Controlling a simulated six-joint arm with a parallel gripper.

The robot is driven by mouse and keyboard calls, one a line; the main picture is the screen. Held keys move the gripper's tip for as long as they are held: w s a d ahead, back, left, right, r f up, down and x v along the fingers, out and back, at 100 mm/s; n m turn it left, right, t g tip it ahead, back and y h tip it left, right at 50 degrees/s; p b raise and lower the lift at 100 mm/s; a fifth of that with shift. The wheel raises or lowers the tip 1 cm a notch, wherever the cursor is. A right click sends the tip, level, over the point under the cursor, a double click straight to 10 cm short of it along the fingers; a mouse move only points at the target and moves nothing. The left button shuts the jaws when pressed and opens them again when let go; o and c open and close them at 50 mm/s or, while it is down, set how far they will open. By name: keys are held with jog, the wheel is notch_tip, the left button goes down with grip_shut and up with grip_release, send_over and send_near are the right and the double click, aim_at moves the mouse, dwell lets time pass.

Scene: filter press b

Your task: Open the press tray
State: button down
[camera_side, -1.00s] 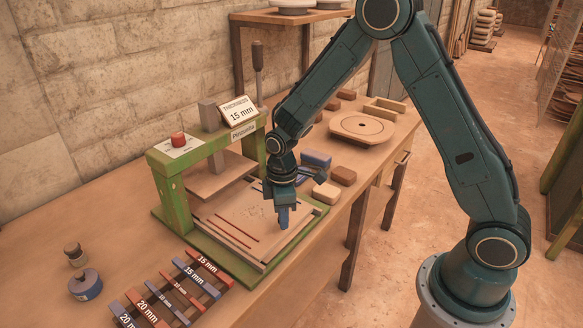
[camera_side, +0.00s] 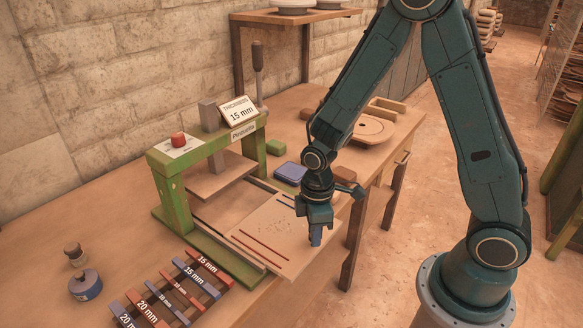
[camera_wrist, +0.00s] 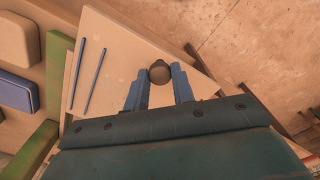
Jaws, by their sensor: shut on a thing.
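The press tray (camera_side: 262,247) is a flat wooden board, pulled out from the green press (camera_side: 176,196) toward the front edge of the table. It carries thin red and dark strips, and crumbs lie on it. My gripper (camera_side: 315,238) points down at the tray's outer end. In the wrist view my gripper (camera_wrist: 160,88) has its blue fingers on either side of a round dark knob (camera_wrist: 159,72) at the tray's edge, shut on it. The tray (camera_wrist: 122,62) also shows there with two blue strips. The fingers hide the knob in the side view.
The pressing plate (camera_side: 219,177) hangs raised inside the press, under a sign reading 15 mm (camera_side: 239,110). Several labelled thickness strips (camera_side: 172,290) lie in front of the press. A blue block (camera_side: 290,173) and a green block (camera_side: 276,147) lie behind.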

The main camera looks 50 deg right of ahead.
jog(key=c, duration=1.2)
grip_release()
jog(key=shift+o, duration=0.2)
jog(key=shift+r, duration=0.1)
notch_tip(320, 180, up, 14)
jog(key=shift+f, duration=0.2)
